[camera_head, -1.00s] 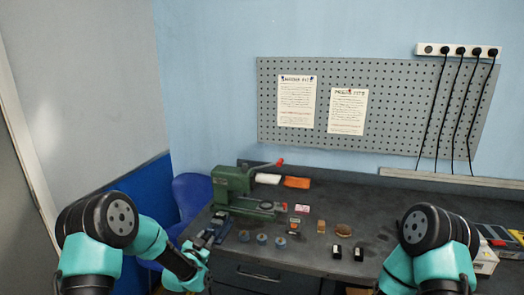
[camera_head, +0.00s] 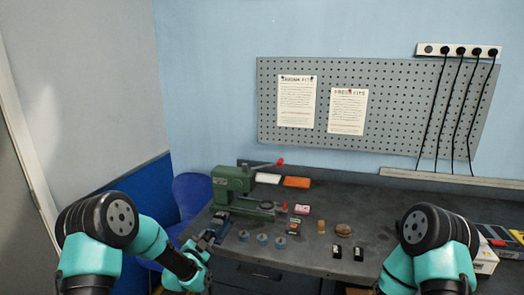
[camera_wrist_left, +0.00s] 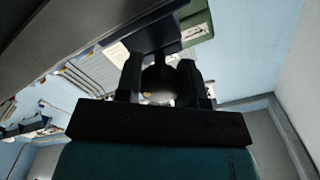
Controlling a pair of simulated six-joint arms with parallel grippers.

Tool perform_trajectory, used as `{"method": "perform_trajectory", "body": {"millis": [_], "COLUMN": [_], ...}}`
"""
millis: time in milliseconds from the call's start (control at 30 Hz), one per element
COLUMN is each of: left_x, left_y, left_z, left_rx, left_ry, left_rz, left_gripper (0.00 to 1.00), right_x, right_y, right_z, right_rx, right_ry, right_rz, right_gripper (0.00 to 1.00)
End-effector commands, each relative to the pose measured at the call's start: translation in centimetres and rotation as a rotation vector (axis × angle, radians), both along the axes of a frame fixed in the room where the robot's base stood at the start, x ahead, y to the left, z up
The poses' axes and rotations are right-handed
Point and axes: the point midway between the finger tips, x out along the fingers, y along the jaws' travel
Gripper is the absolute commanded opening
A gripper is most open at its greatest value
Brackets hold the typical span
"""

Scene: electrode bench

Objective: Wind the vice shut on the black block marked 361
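A small dark vice-like fixture (camera_head: 220,222) stands at the bench's left front edge; its jaws and contents are too small to make out. My left gripper (camera_head: 207,243) is close against its near side. In the left wrist view, the gripper's two black fingers (camera_wrist_left: 159,82) stand apart with a dark round part (camera_wrist_left: 158,78) between them; whether they pinch it is unclear. A dark block-like body (camera_wrist_left: 152,36) lies just beyond. Two black blocks with white labels, one left (camera_head: 337,252) and one right (camera_head: 358,254), stand on the bench; the numbers are unreadable. My right gripper is out of view.
A green press (camera_head: 233,186) with a red-tipped lever stands behind the fixture. Several round blue-topped pieces (camera_head: 262,239) sit along the front. A black-and-orange item (camera_head: 294,227), a tan block (camera_head: 321,227) and a brown round piece (camera_head: 343,230) are further right.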

Motion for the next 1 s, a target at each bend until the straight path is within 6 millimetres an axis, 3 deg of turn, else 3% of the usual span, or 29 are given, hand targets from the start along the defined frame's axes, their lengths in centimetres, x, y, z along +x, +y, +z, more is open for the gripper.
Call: {"method": "perform_trajectory", "body": {"millis": [233,567,1000], "left_x": [0.0,-0.3,-2.9], "left_y": [0.0,0.1,0.8], "left_z": [0.0,0.0,0.0], "left_rx": [-0.001,-0.001,-0.001], "left_ry": [0.000,0.002,0.000], "left_rz": [0.000,0.000,0.000], "left_gripper": [0.57,0.57,0.57], "right_x": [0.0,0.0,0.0], "right_y": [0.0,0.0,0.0], "right_z": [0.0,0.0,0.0], "right_rx": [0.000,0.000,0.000], "right_ry": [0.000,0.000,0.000], "right_rz": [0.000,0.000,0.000], "right_gripper": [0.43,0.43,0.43]}}
